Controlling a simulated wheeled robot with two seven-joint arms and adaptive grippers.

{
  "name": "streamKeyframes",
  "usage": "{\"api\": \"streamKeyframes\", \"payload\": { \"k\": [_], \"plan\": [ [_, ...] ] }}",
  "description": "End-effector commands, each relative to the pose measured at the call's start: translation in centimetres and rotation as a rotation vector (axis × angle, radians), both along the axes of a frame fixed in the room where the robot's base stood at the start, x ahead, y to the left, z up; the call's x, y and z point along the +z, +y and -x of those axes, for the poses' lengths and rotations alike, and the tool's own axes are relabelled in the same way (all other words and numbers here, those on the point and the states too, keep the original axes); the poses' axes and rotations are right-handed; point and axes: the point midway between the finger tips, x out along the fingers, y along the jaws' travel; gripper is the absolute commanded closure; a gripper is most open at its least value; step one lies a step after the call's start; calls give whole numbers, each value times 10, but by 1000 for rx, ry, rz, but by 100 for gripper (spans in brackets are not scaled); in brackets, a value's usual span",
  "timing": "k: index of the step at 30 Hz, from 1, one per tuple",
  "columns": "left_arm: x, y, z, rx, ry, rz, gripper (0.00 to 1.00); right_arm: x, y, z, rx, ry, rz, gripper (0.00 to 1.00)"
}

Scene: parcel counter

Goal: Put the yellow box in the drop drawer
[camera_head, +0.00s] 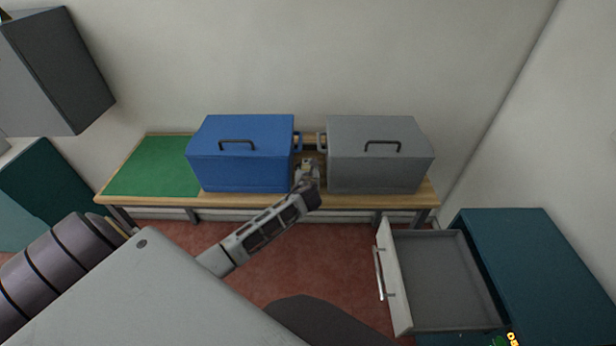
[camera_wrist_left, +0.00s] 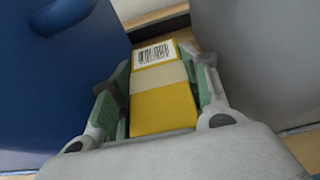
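The yellow box (camera_wrist_left: 163,100) has a pale band and a white barcode label. It lies in the gap between the blue and grey bins, and only a small part of it shows in the head view (camera_head: 307,162). My left gripper (camera_head: 307,172) reaches into that gap. In the left wrist view its green-padded fingers (camera_wrist_left: 162,92) flank the box, one on each side. I cannot tell whether both pads press on it. The drop drawer (camera_head: 440,275) is pulled open at the lower right, with a grey, empty-looking inside. My right gripper is not in view.
The blue bin (camera_head: 240,165) and grey bin (camera_head: 375,165) stand close on either side of my left gripper. The wooden bench (camera_head: 270,200) carries them, with a green mat (camera_head: 155,168) at its left. A teal cabinet (camera_head: 540,265) holds the drawer. Red floor lies between bench and drawer.

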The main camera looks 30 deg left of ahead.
Motion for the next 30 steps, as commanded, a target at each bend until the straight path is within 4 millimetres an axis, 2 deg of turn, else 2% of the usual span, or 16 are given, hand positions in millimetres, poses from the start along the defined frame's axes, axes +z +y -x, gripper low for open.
{"api": "streamKeyframes", "payload": {
  "k": [1,6,16,28,30],
  "plan": [
    [0,0,0,0,0,0,71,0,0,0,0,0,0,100],
    [1,0,0,0,-1,-1,89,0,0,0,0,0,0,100],
    [5,0,-1,-1,-3,-1,90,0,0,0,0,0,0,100],
    [40,0,-1,-1,-4,-2,90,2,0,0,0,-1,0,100],
    [35,-4,7,0,0,-1,90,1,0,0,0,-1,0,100]
  ]
}}
